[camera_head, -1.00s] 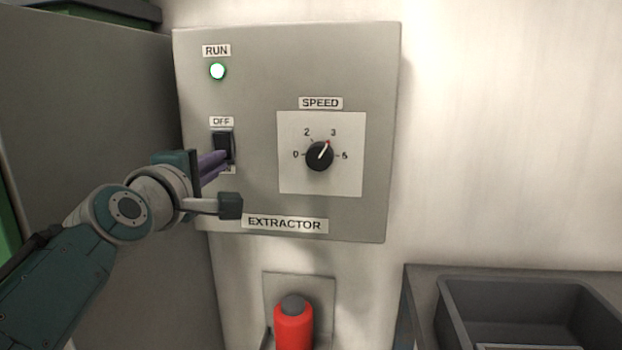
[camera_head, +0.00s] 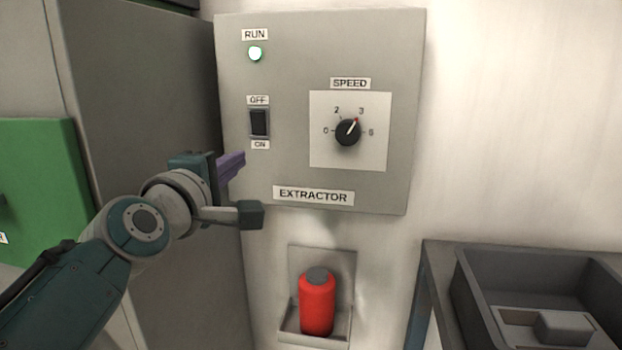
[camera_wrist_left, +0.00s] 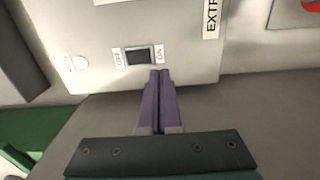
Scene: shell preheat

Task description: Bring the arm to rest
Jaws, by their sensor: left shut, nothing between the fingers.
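My left gripper (camera_head: 238,160) has purple fingers, pressed together with nothing between them. It is in front of the lower left edge of the grey extractor panel (camera_head: 290,120), below the rocker switch (camera_head: 259,123), and apart from the switch. In the left wrist view, the shut fingers (camera_wrist_left: 160,75) point toward the panel, with the switch (camera_wrist_left: 143,54) just beyond their tips. The RUN lamp (camera_head: 256,53) glows green-white. The speed knob (camera_head: 347,132) points near 3. My right gripper is in neither view.
A red bottle (camera_head: 317,303) stands in a wall holder below the panel. A dark grey tray (camera_head: 470,290) is at the lower right. A grey cabinet side (camera_head: 150,100) and a green box (camera_head: 45,185) are at the left. The wall right of the panel is clear.

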